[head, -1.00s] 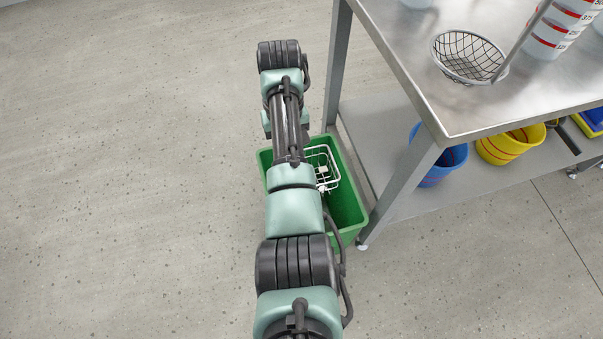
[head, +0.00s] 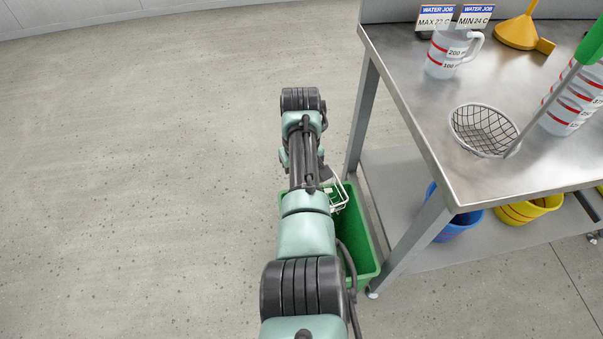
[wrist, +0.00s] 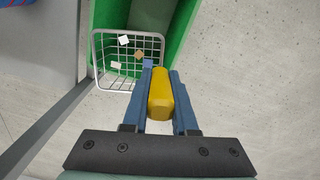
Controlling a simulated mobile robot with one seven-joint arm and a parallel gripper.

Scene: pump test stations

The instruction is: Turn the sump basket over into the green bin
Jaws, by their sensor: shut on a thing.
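The sump basket (wrist: 101,62) is a white wire mesh basket with a yellow handle (wrist: 160,98). My gripper (wrist: 161,68) is shut on that handle, with a blue finger on each side. Two small white bits and a brown bit show in the basket. In the head view the basket (head: 340,195) is partly hidden by my arm and overlaps the far end of the green bin (head: 362,255). The bin also shows behind the basket in the wrist view (wrist: 183,28). My gripper is hidden in the head view.
A steel table (head: 415,95) stands just right of the bin, its leg close beside it. On it are a mesh strainer (head: 484,130), jugs and a yellow funnel (head: 518,33). Blue and yellow buckets (head: 530,210) sit on its lower shelf. The floor at left is clear.

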